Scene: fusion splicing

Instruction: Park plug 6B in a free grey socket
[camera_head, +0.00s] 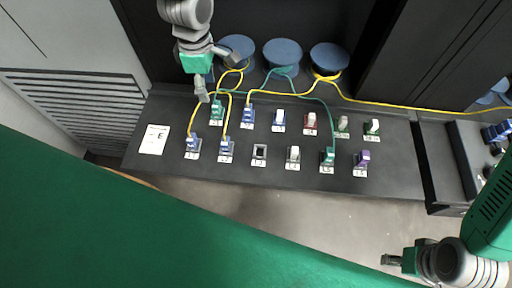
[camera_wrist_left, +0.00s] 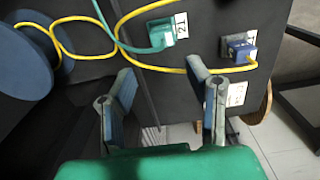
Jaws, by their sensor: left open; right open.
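A dark panel (camera_head: 200,169) carries two rows of sockets with coloured plugs. Marking 6B is not legible on any plug. The near row holds two blue plugs (camera_head: 193,141) (camera_head: 226,145), an empty socket (camera_head: 259,151), a whitish plug (camera_head: 293,153), a teal plug (camera_head: 328,155) and a purple plug (camera_head: 362,157). My left gripper (camera_head: 216,75) is open and empty above the panel's far left part. My right gripper (camera_head: 391,260) is open, off the panel at lower right.
Blue spools (camera_head: 282,54) stand behind the panel. Yellow cables (camera_head: 300,95) and teal cables cross its far side near my left gripper. A white card (camera_head: 154,139) lies at left.

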